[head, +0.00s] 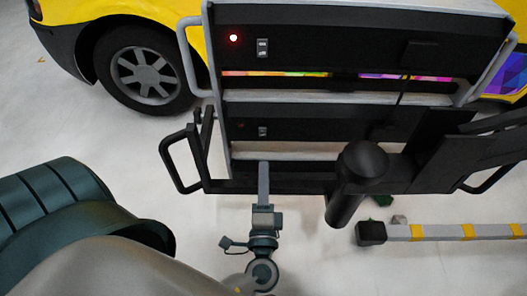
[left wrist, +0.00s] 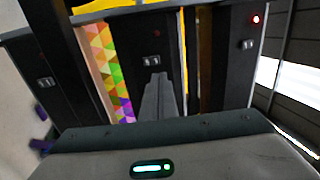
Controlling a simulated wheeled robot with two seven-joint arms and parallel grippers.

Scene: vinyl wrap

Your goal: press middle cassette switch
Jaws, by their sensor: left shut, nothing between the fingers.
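The rack (head: 217,75) holds black cassette panels with switches. In the head view the top panel has a switch (head: 263,47) and a lit red light (head: 233,38). The panel below has a middle cassette switch (head: 263,131) and a dim light (head: 240,126). My left gripper (head: 264,170) is shut and empty, its fingers pointing up the picture below that switch. In the left wrist view the gripper's tips (left wrist: 158,77) are just below the middle switch (left wrist: 151,61); I cannot tell if they touch the panel. Another switch (left wrist: 45,82) is on the left panel. My right gripper is not in view.
A black cylinder (head: 348,195) stands out from the rack's front, right of my gripper. A black side handle (head: 178,170) juts out at left. A yellow car (head: 130,10) is behind. A grey-and-yellow bar (head: 445,231) is at right. The floor at left is clear.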

